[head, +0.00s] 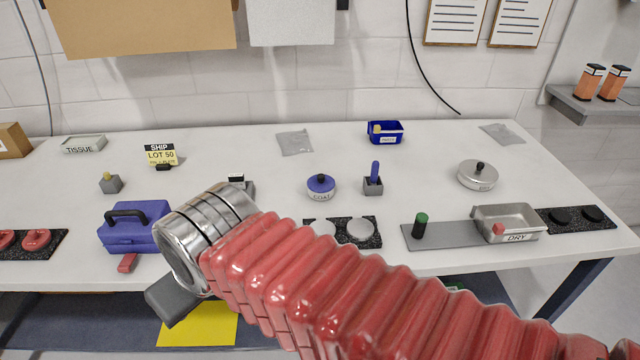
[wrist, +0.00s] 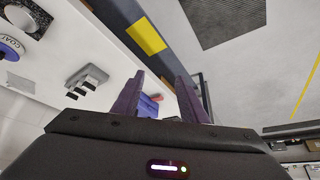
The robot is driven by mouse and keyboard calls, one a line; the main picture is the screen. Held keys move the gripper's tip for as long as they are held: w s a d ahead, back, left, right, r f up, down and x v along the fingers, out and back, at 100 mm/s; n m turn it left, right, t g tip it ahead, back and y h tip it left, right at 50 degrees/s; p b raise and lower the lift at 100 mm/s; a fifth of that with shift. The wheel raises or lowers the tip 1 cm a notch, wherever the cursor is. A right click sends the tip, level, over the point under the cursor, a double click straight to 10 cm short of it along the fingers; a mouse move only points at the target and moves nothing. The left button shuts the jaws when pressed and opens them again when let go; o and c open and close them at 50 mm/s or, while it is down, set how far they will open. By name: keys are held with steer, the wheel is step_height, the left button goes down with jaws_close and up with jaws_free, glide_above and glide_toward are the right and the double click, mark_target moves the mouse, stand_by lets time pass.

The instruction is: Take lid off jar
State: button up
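A small round white jar (head: 321,194) marked COAT stands mid-table with a blue lid (head: 321,183) and dark knob on it. Part of the jar shows at the left edge of the wrist view (wrist: 9,47). A silver round pot (head: 477,178) with a lid and dark knob stands at the right; I cannot tell which one the task's jar is. My gripper (wrist: 160,77) is open and empty, its two purple fingers apart, well away from both. In the head view, only a dark part of it shows past the silver wrist; its fingers are hidden.
A blue toolbox (head: 135,228) is left of my wrist. A grey block holder (head: 373,186) with a blue peg is beside the COAT jar. A steel DRY tray (head: 508,224) lies at right front. A speckled pad (head: 369,232) is partly behind my arm. The tabletop's back middle has free room.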

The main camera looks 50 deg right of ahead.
steer(key=w+d+r+m+g, duration=0.1)
steer(key=w+d+r+m, duration=0.1)
steer(key=w+d+m, duration=0.35)
steer(key=w+d+r+m, duration=0.25)
steer(key=d+m, duration=0.35)
steer(key=d, duration=0.3)
steer(key=w+d+r+m+g, duration=0.1)
steer(key=w+d+m, duration=0.45)
steer(key=d, duration=0.25)
steer(key=s+d+f+m, duration=0.1)
steer(key=s+d+m, duration=0.1)
steer(key=d+m, duration=0.3)
steer(key=s+d+f+m+y, duration=0.1)
steer(key=d+m, duration=0.4)
steer(key=d, duration=0.9)
steer(key=s+d+f+m, duration=0.2)
steer(key=d+m, duration=0.3)
steer(key=d, duration=0.5)
steer(key=shift+s+d+f+t, duration=0.2)
steer(key=shift+s+f+t, duration=0.2)
steer(key=shift+f, duration=0.15)
steer(key=shift+f, duration=0.1)
glide_toward(321, 180)
steer(key=shift+w+d+f, duration=0.2)
steer(key=shift+w+f, duration=0.15)
steer(key=shift+f, duration=0.25)
steer(key=shift+w+d+f, duration=0.15)
steer(key=shift+w+f, duration=0.2)
steer(key=shift+f, duration=0.2)
